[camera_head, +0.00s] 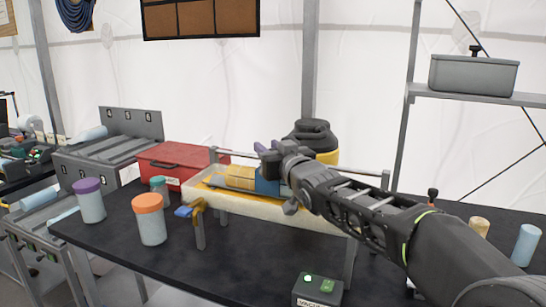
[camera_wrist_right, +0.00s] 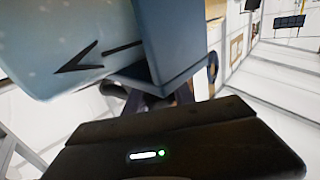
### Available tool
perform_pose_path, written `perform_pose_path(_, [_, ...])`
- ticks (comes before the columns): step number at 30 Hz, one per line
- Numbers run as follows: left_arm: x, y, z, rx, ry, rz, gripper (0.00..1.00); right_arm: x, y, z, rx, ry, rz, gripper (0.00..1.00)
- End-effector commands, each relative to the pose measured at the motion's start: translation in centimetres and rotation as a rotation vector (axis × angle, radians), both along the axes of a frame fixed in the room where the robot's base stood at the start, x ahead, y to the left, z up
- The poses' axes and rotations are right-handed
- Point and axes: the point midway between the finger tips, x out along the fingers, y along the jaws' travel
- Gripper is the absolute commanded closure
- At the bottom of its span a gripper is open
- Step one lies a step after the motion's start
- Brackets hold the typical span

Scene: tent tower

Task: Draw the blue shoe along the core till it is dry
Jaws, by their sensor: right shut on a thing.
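The core lies lengthwise in a long pale tray (camera_head: 240,207) on the dark table; its tan surface (camera_head: 240,176) shows at the left of my right gripper. The blue shoe (camera_head: 267,187) is against the core, partly hidden by my right gripper (camera_head: 273,165), which is shut on it. In the right wrist view the shoe's blue side (camera_wrist_right: 185,40) shows close up, beside a pale speckled round surface (camera_wrist_right: 65,45) with a dark arrow. The fingertips are mostly hidden there. I cannot tell whether the core is wet. My left gripper is out of view.
Orange-lidded (camera_head: 149,220) and purple-lidded jars (camera_head: 90,202) stand left of the tray. A red case (camera_head: 180,162) and a black-and-yellow vessel (camera_head: 316,138) stand behind. A box with a green light (camera_head: 316,291) is at the front.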

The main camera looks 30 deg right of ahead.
Motion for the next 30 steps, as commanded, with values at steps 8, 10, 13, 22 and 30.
perform_pose_path(8, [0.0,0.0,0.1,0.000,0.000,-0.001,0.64,0.0,-0.1,0.0,0.002,0.003,-0.001,0.62])
perform_pose_path(10, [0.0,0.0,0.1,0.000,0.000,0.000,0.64,0.0,-0.1,0.0,0.001,0.002,-0.001,0.62])
perform_pose_path(13, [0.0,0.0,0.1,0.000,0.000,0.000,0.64,0.0,-0.1,0.0,0.001,0.002,-0.001,0.62])
perform_pose_path(22, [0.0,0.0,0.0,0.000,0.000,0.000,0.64,-2.1,0.3,0.1,-0.001,0.001,-0.001,0.62])
perform_pose_path(30, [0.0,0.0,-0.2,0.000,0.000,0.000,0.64,-6.4,1.1,0.1,0.001,-0.001,0.000,0.62])
